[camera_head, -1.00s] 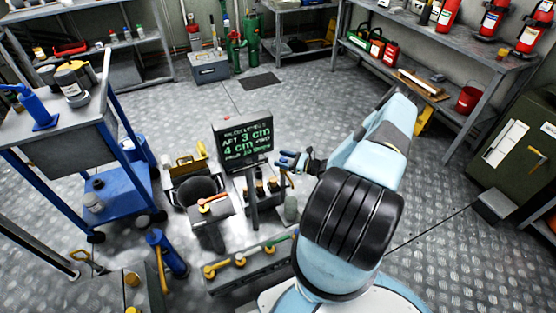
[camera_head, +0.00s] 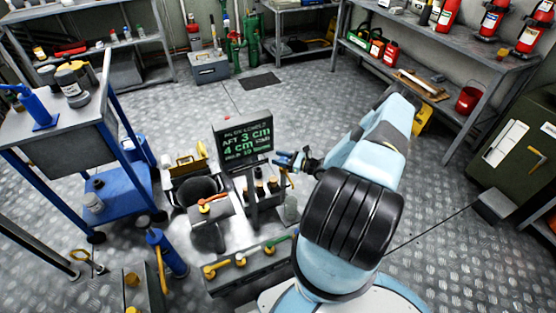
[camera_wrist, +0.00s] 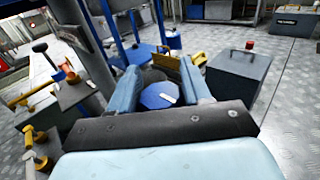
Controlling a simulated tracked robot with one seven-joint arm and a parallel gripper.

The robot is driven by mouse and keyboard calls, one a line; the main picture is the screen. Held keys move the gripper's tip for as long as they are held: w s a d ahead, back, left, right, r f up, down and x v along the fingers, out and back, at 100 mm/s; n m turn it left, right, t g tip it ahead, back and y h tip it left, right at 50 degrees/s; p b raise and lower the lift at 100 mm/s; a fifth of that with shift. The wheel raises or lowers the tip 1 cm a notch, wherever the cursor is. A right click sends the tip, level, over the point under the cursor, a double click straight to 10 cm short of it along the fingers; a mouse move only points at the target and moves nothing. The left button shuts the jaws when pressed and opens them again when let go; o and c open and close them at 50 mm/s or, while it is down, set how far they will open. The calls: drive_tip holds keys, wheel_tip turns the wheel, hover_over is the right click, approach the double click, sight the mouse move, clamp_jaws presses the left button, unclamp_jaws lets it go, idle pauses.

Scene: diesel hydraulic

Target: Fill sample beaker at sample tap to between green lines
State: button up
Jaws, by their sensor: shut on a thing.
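My gripper (camera_head: 285,160) is just right of the dark display post in the head view. In the wrist view its two pale blue fingers (camera_wrist: 162,82) stand on both sides of a blue, flat-topped, many-sided thing (camera_wrist: 158,96) with a small white mark. The gripper is shut on this blue thing; I cannot tell whether it is the sample beaker. No green lines or liquid level show. A stand with an orange lever (camera_head: 213,203) is in front of a black round vessel (camera_head: 196,188); I cannot tell if it is the sample tap.
A display (camera_head: 244,144) shows 3 cm and 4 cm in green. A low bench (camera_head: 240,272) with yellow and green handles is near my base. A blue trolley (camera_head: 112,140) stands at left. In the wrist view a dark grey box (camera_wrist: 240,85) stands right of my fingers.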

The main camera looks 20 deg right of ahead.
drive_tip(key=shift+a, duration=0.4)
drive_tip(key=shift+c, duration=0.2)
drive_tip(key=shift+d, duration=0.25)
drive_tip(key=shift+n+g+y, duration=0.4)
drive_tip(key=shift+g, duration=0.1)
drive_tip(key=n+g+y, duration=0.1)
drive_tip(key=g, duration=0.1)
drive_tip(key=n+g+y, duration=0.1)
drive_tip(key=n+g, duration=0.1)
drive_tip(key=n+g+y, duration=0.1)
drive_tip(key=g, duration=0.1)
drive_tip(key=shift+s+n+y, duration=0.3)
drive_tip(key=shift+s, duration=0.05)
drive_tip(key=shift+s+n+g+y, duration=0.2)
drive_tip(key=shift+n+g, duration=0.75)
drive_tip(key=shift+g, duration=0.6)
drive_tip(key=shift+s+n+g+y, duration=0.2)
drive_tip(key=shift+n+g, duration=0.75)
drive_tip(key=shift+g, duration=0.9)
drive_tip(key=o, duration=1)
drive_tip(key=shift+w, duration=0.1)
drive_tip(key=shift+c, duration=0.2)
